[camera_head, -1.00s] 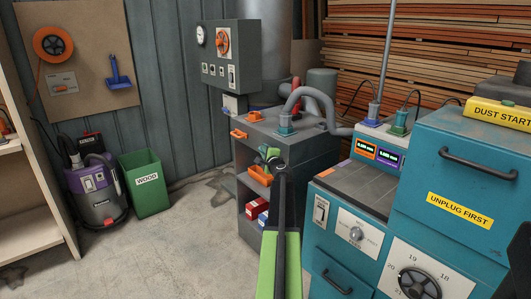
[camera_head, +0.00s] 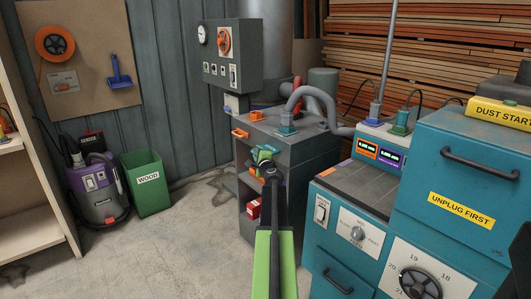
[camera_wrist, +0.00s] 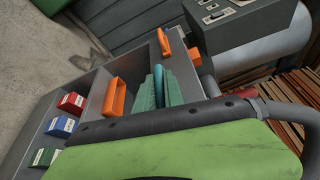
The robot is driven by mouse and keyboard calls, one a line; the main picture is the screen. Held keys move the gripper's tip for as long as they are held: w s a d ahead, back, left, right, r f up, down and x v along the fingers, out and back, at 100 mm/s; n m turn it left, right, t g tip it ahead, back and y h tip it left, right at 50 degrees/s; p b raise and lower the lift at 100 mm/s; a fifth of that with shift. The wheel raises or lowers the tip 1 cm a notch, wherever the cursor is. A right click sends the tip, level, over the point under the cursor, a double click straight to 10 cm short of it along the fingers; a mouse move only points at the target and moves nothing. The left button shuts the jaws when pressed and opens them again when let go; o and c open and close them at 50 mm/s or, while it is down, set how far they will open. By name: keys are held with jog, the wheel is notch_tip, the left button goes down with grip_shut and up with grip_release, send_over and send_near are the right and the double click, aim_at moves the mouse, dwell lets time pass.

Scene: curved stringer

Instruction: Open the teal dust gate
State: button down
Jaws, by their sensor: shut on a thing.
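The teal dust gate shows only in part, as a bright teal strip (camera_wrist: 158,84) at the front of the grey cabinet (camera_wrist: 91,105) in the wrist view. My gripper (camera_wrist: 160,92) has dark green ribbed fingers on either side of it and is shut on it. In the head view my gripper (camera_head: 265,154) is at the cabinet's upper front, below its top edge. The fingers and arm hide most of the gate there, so I cannot tell how far it is open.
Orange handles (camera_wrist: 115,97) (camera_head: 239,133) are close by on the cabinet. A teal machine (camera_head: 455,185) stands at right.

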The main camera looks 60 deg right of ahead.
jog(key=shift+w+a, duration=0.3)
jog(key=shift+a, duration=0.6)
jog(key=c, duration=1.5)
grip_release()
jog(key=shift+o, duration=0.2)
